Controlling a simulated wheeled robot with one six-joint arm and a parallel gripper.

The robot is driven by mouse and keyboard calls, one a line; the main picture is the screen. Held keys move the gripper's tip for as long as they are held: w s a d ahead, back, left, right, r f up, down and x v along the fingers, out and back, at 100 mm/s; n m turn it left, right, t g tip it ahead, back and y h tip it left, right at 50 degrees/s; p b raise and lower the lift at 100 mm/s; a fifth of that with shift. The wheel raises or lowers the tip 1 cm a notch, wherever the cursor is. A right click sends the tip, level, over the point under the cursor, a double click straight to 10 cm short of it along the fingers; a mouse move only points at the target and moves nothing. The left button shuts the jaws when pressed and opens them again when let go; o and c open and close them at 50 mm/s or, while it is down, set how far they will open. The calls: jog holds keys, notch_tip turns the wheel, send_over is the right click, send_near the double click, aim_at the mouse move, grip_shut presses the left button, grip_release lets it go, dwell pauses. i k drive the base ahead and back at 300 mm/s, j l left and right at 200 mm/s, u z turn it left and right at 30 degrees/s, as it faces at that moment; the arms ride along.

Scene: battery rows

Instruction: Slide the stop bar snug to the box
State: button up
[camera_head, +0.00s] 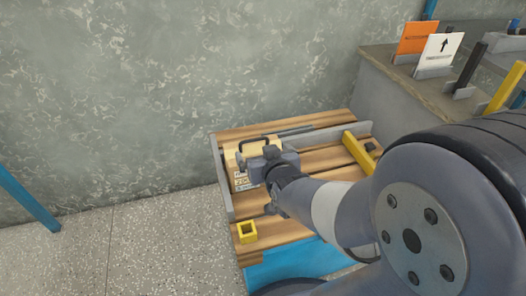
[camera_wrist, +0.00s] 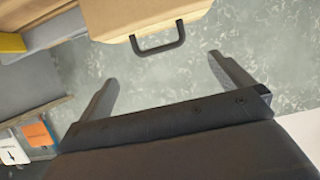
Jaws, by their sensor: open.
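The box (camera_head: 242,181) is tan with printed marks and sits at the left of a wooden slatted deck, partly hidden by my arm. In the wrist view the box (camera_wrist: 145,14) fills the top, with a dark handle (camera_wrist: 161,49) on its edge. A yellow bar (camera_head: 358,152), likely the stop bar, lies across the slats to the right, with a clear gap from the box. A yellow piece (camera_wrist: 11,42) shows at the wrist view's left edge. My gripper (camera_head: 268,160) is by the box; in the wrist view its fingers (camera_wrist: 162,69) are apart and empty.
Grey rails (camera_head: 338,133) edge the deck (camera_head: 290,229) at the back and left. A counter (camera_head: 385,85) with orange (camera_head: 416,37) and white (camera_head: 438,52) signs stands right. A wall is behind.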

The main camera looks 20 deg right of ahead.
aim_at(365, 152)
jog(key=z, duration=1.2)
jog(key=i+l+u, duration=0.25)
jog(key=l+u, duration=0.2)
jog(key=l, duration=0.3)
jog(key=i, duration=0.05)
